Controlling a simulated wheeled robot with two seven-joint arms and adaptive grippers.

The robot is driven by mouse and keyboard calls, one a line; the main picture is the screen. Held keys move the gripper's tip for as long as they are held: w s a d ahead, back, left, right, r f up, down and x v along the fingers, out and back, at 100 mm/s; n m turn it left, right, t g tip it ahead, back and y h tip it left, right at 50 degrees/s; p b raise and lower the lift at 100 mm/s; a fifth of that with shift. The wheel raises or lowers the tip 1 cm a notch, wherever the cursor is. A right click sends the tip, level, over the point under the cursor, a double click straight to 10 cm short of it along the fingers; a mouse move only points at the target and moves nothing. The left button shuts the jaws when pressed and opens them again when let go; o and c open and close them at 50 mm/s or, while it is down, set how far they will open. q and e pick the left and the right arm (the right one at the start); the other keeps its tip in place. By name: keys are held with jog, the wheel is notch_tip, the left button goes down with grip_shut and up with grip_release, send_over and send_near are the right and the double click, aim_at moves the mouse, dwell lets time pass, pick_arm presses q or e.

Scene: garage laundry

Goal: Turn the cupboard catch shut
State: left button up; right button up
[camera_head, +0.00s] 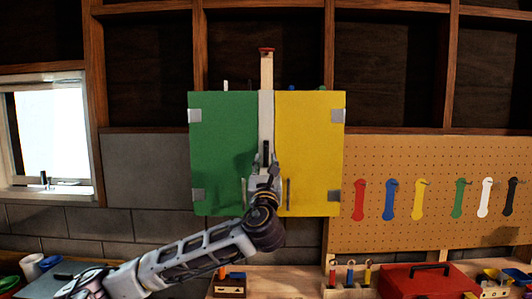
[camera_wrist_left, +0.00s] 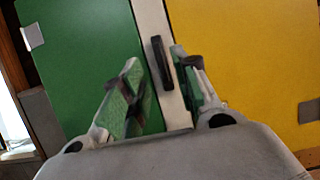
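The cupboard has a green left door (camera_head: 222,130) and a yellow right door (camera_head: 312,140), both looking closed, with a pale upright strip (camera_head: 265,110) between them. The catch is a dark bar (camera_wrist_left: 161,64) on that strip; in the left wrist view it lies roughly along the strip's length. My left gripper (camera_head: 263,172) is in front of the strip, with its fingers apart. In the left wrist view its fingertips (camera_wrist_left: 157,68) stand either side of the catch, with gaps showing; contact cannot be told. My right gripper is not in view.
Two upright door handles (camera_head: 288,195) are near the doors' lower inner edges, close to my left wrist. Below is a workbench with a red toolbox (camera_head: 425,282) and a small wooden block of tools (camera_head: 346,280). A pegboard (camera_head: 440,160) with coloured wrenches hangs right.

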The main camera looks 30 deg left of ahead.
aim_at(266, 154)
pick_arm(q)
jog(key=shift+p+x, duration=0.85)
jog(key=shift+x, duration=2.2)
grip_shut()
